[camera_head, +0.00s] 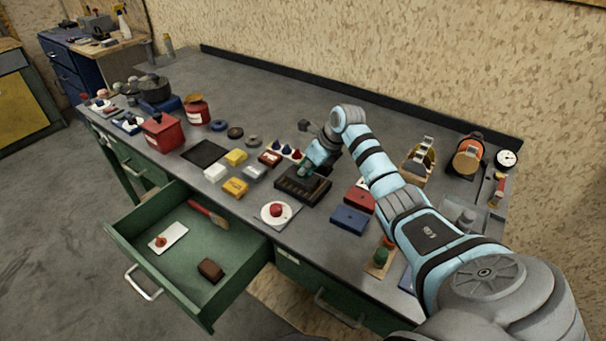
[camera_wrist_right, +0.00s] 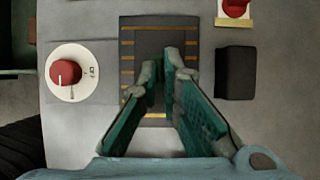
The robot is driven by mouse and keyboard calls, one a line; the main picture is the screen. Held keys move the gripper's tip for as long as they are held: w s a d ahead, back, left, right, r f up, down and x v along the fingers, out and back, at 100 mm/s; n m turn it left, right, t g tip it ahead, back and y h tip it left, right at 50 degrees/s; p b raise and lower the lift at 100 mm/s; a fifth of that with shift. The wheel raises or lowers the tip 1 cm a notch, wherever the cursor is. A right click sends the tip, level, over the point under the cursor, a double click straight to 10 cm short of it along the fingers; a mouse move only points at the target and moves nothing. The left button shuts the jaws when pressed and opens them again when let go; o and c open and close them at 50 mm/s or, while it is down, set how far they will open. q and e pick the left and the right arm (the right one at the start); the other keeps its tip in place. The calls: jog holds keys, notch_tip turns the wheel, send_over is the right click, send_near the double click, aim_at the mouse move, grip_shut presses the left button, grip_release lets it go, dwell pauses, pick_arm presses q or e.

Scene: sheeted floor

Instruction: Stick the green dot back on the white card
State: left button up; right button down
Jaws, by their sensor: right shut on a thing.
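My right gripper (camera_head: 305,172) is low over a dark tray with yellow marks (camera_head: 290,190) on the bench. In the right wrist view its teal fingers (camera_wrist_right: 160,72) are close together above the same tray (camera_wrist_right: 135,40). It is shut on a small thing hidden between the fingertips. I cannot make out a green dot. A flat white piece (camera_head: 176,232) with an orange-red lump on it lies in the open drawer; I cannot tell if it is the white card. My left gripper is out of view.
A red knob on a white dial (camera_head: 278,210) stands left of the tray, also in the wrist view (camera_wrist_right: 66,74). Red and blue boxes (camera_head: 350,219) stand to its right. The green drawer (camera_head: 190,265) is open in front. Yellow and white blocks (camera_head: 235,187) crowd the left.

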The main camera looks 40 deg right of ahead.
aim_at(306, 176)
jog(key=shift+r, duration=0.15)
notch_tip(306, 176, up, 8)
jog(key=p, duration=0.7)
jog(key=shift+r, duration=0.2)
jog(key=shift+f, duration=0.1)
